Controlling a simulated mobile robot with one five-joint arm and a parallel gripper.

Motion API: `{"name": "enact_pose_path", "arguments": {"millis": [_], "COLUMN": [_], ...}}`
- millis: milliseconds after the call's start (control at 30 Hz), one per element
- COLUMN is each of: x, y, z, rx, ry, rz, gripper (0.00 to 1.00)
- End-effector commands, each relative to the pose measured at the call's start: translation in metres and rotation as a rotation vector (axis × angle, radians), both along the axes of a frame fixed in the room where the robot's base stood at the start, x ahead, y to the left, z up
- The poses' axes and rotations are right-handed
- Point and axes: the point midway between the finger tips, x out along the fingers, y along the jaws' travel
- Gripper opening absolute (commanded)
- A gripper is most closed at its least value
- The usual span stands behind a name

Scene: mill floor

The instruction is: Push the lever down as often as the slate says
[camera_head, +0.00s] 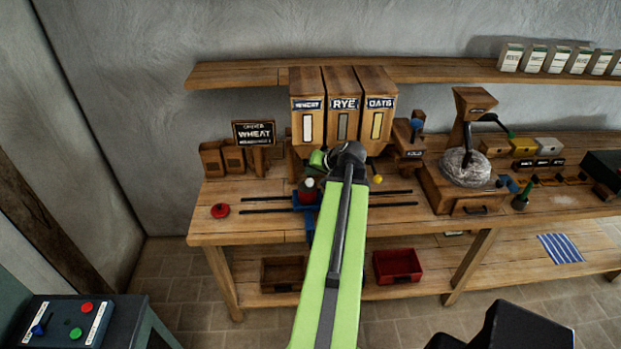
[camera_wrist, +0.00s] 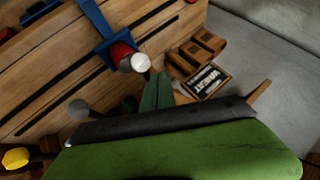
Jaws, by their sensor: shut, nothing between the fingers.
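The slate (camera_head: 254,133) stands at the bench's left and reads WHEAT in large letters; its small lines are too blurred to read. It also shows in the wrist view (camera_wrist: 206,82). The WHEAT bin (camera_head: 306,85) is leftmost of three. A grey knob (camera_wrist: 78,108) and a yellow knob (camera_head: 377,179) belong to neighbouring levers. My gripper (camera_head: 317,158) is shut and empty, close to the white knob; contact cannot be told. Its green fingers show in the wrist view (camera_wrist: 158,82).
The red cup (camera_head: 306,196) sits in a blue carriage (camera_head: 297,203) on dark rails. The RYE bin (camera_head: 343,85) and OATS bin (camera_head: 377,85) stand beside the WHEAT bin. A red button (camera_head: 220,210) is on the bench's left. A mill (camera_head: 465,165) stands at right.

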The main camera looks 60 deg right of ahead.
Motion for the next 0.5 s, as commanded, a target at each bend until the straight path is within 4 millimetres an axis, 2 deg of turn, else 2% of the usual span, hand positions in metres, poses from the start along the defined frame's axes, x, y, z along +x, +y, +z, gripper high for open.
{"name": "enact_pose_path", "arguments": {"millis": [333,500], "x": [0.0001,-0.0005], "y": [0.0001,0.0003], "z": [-0.0005,-0.0070], "rx": [0.000,0.000], "ry": [0.000,0.000], "rz": [0.000,0.000], "gripper": [0.00,0.00]}}
